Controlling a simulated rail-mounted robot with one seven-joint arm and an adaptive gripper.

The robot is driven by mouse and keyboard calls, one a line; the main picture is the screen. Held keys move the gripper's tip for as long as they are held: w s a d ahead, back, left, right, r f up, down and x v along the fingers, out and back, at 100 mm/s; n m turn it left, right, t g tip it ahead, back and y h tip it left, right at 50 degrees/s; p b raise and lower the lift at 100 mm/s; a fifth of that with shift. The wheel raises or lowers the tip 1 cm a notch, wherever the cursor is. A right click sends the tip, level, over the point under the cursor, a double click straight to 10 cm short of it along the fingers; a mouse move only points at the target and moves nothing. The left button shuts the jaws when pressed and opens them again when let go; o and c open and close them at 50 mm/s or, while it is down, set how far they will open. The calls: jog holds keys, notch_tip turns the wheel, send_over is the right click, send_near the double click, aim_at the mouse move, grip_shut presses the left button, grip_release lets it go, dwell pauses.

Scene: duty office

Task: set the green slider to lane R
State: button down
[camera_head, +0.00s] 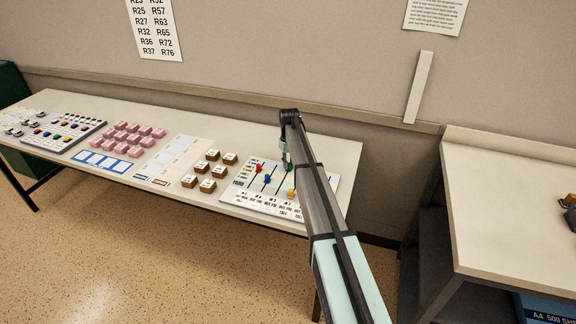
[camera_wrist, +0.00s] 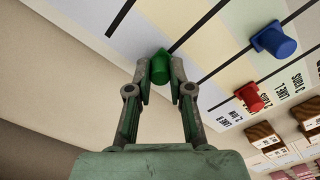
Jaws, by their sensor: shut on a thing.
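The slider board (camera_head: 236,194) lies on the long table, with dark slots and printed lane labels. The green slider (camera_wrist: 161,66) is a green knob between my fingertips in the wrist view, at the visible end of its dark slot. My gripper (camera_wrist: 160,74) is shut on it, one finger on each side. In the head view my gripper (camera_head: 287,163) reaches down over the board's far part, and my arm hides part of the board. The lane label at the green slider's position cannot be read.
A blue slider (camera_wrist: 274,40) and a red slider (camera_wrist: 250,97) stand close by on the board. A yellow slider (camera_head: 291,193) is near my arm. Brown labelled blocks (camera_head: 208,170) and pink blocks (camera_head: 131,138) sit left of the board. A wall rises behind the table.

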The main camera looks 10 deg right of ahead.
jog(key=c, duration=1)
grip_release()
jog(key=shift+w+d, duration=0.2)
jog(key=shift+w, duration=0.1)
jog(key=shift+c, duration=0.2)
jog(key=shift+s, duration=0.1)
jog(key=shift+r, duration=0.1)
notch_tip(320, 180, up, 12)
